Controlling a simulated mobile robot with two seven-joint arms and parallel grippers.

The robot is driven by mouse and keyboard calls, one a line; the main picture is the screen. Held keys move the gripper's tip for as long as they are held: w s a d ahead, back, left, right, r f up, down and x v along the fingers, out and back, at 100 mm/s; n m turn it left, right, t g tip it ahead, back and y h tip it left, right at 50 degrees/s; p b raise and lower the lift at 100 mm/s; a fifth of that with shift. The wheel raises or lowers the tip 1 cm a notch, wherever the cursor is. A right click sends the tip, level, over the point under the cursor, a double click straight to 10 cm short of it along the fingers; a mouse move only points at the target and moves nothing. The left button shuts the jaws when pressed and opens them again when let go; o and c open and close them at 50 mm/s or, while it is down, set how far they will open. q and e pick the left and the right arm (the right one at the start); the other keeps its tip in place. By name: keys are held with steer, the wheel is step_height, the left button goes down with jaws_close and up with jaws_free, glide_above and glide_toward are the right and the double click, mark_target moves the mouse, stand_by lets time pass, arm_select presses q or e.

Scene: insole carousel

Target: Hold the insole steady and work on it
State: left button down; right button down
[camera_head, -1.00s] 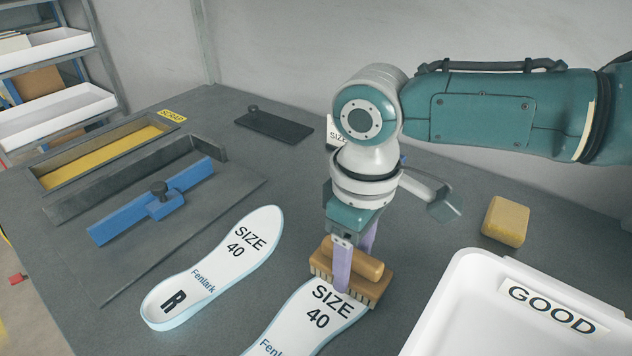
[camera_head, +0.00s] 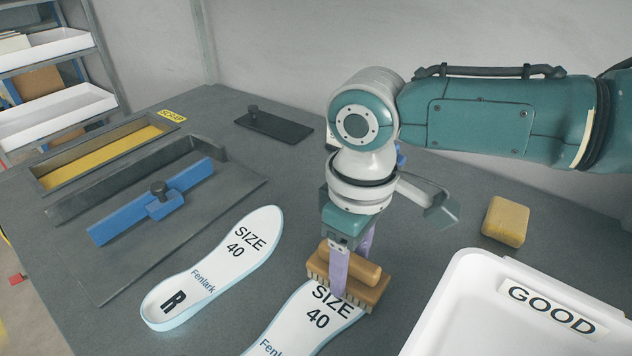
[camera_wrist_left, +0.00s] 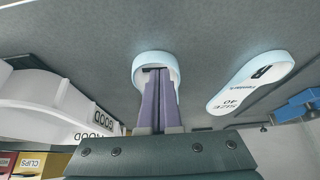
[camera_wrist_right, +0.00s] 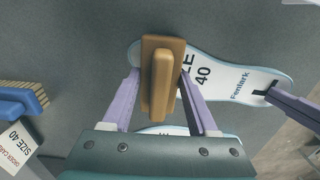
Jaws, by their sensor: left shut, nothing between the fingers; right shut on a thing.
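A white insole marked SIZE 40 (camera_head: 305,318) lies on the table at the bottom of the head view, its heel cut off by the frame. My right gripper (camera_head: 352,268) is shut on the handle of a wooden brush (camera_head: 320,269), which sits bristles down over the insole's toe end. In the right wrist view the brush (camera_wrist_right: 160,80) lies across the insole (camera_wrist_right: 222,72). My left gripper (camera_wrist_left: 157,75) is shut and empty, its fingertips at the insole's heel (camera_wrist_left: 141,62); whether they press on it is hard to tell. A second insole marked R (camera_head: 215,262) lies to the left.
A white GOOD tray (camera_head: 450,290) stands at the right, near a yellow block (camera_head: 506,221). At the left are a blue bar with a knob (camera_head: 125,217) and a yellow-floored SCRAP bin (camera_head: 50,182). A dark knobbed plate (camera_head: 274,127) lies behind. A blue brush (camera_wrist_right: 22,98) shows in the right wrist view.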

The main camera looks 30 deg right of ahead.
steer(key=shift+r, duration=3.55)
